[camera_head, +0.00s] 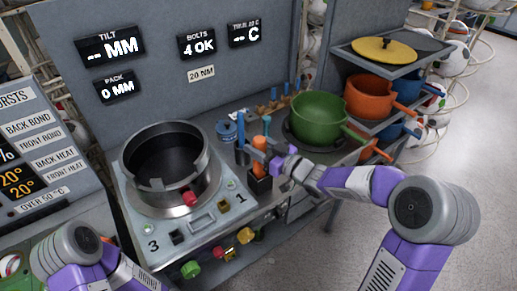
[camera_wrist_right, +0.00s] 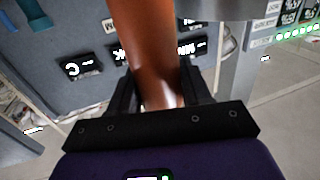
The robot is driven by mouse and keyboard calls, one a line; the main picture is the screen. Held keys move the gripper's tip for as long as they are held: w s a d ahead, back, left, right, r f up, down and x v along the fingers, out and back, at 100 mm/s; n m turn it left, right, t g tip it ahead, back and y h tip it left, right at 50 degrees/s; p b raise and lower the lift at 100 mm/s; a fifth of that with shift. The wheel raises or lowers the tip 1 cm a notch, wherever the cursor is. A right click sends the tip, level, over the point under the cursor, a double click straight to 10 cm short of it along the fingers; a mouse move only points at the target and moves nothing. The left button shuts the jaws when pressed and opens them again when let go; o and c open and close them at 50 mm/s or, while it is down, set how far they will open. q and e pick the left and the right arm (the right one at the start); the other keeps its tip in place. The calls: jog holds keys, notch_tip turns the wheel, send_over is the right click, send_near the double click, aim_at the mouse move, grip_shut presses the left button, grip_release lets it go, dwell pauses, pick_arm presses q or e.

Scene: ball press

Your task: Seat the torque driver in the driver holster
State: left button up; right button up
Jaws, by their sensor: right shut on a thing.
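The torque driver, an orange-handled tool (camera_head: 259,143), stands roughly upright at the right of the press's front deck. My right gripper (camera_head: 262,154) is shut around its orange body. In the right wrist view the orange body (camera_wrist_right: 148,50) rises between the two black fingers (camera_wrist_right: 158,92). The driver holster appears to be the small black block (camera_head: 260,186) directly below the orange body. The driver's lower end is hidden, so I cannot tell how deep it sits. Part of my left arm shows at bottom left, but its gripper is out of view.
A large open steel cylinder (camera_head: 170,165) stands left on the deck. A blue upright tool (camera_head: 240,131) is close left of my right gripper. A green pot (camera_head: 318,118) sits just behind my right arm.

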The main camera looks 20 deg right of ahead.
dwell(0.3)
jog(key=o, duration=0.7)
jog(key=shift+f, duration=0.2)
jog(key=o, duration=0.5)
jog(key=shift+r, duration=0.1)
jog(key=shift+r, duration=0.1)
jog(key=shift+s+d+r, duration=0.1)
jog(key=shift+s+d, duration=0.1)
jog(key=shift+s, duration=0.1)
jog(key=p+v, duration=0.1)
jog(key=v, duration=1)
jog(key=shift+s, duration=0.2)
